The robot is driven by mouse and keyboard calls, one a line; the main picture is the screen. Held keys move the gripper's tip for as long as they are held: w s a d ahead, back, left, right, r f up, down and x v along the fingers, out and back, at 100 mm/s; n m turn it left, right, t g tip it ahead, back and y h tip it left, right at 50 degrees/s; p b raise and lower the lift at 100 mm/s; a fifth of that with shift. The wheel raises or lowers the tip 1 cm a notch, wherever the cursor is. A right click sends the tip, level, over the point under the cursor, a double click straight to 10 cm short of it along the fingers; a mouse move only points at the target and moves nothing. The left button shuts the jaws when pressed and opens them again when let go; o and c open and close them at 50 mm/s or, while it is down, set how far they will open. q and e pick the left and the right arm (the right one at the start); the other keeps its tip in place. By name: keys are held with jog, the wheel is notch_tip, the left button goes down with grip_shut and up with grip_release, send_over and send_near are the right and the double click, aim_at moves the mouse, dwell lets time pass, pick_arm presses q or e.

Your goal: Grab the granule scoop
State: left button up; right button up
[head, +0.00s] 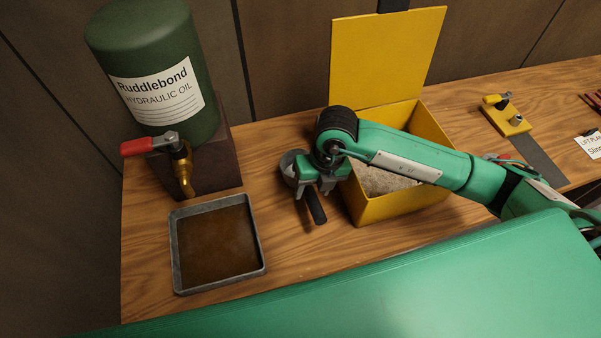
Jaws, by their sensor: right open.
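The granule scoop has a grey metal bowl (289,162) and a dark handle (316,208). It is on the wooden bench, just left of the yellow bin (385,208). My right gripper (316,190) points down over the scoop, with its open fingers close to the handle. The gripper hides the middle of the scoop, and I cannot tell whether the fingers touch it. My left gripper is out of view.
The open yellow bin holds pale granules (378,180) partly behind my right arm. A metal tray of brown liquid (217,243) sits left, below a brass tap (183,170) on a green oil drum (155,60). A yellow fixture (507,118) stands at right.

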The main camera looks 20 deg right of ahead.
jog(key=shift+a+f, duration=0.2)
jog(key=shift+f, duration=0.5)
jog(key=shift+a+f, duration=0.15)
jog(key=shift+f, duration=0.55)
grip_shut()
jog(key=shift+r, duration=0.1)
